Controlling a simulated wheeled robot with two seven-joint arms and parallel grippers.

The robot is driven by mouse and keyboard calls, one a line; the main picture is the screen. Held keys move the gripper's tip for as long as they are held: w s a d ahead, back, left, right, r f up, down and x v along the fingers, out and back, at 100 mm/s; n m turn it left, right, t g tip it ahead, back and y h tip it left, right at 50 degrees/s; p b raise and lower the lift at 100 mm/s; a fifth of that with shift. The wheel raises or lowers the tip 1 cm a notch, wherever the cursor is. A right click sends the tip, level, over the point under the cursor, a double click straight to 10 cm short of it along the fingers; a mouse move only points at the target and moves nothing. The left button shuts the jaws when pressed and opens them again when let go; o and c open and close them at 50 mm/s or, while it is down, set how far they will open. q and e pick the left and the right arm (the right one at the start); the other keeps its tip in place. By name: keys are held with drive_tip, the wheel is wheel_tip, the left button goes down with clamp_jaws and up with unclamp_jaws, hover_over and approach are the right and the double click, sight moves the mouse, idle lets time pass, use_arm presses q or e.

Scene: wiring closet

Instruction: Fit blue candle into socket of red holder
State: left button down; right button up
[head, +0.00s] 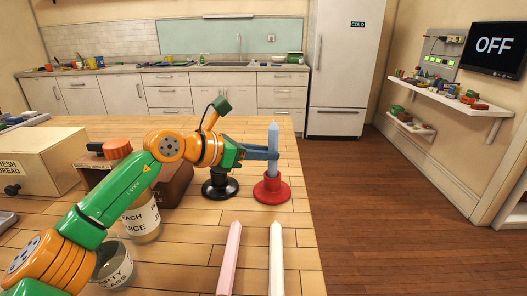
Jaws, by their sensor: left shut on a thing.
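The blue candle (273,136) stands upright over the red holder (271,191) near the table's right edge. My left gripper (268,153) reaches in from the left and is shut on the blue candle around its middle. The candle's lower end meets the top of the red holder's socket in the picture; I cannot tell whether it is inside the socket or just above it. My right gripper is not in view.
A black holder (220,189) stands left of the red one, under my left gripper. A pink candle (230,258) and a white candle (276,260) lie in front. A juice bottle (143,220), a glass (113,268) and a bread box (45,160) are at the left.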

use_arm(q)
drive_tip(key=shift+f, duration=0.3)
drive_tip(key=shift+w+d+r+p, duration=0.15)
drive_tip(key=shift+w+r+p, duration=0.1)
drive_tip(key=shift+w+p, duration=0.4)
drive_tip(key=shift+r, duration=0.15)
drive_tip(key=shift+s+f, duration=0.1)
drive_tip(key=shift+f, duration=0.2)
idle(0.6)
drive_tip(key=shift+s+b, duration=0.1)
drive_tip(key=shift+b, duration=0.2)
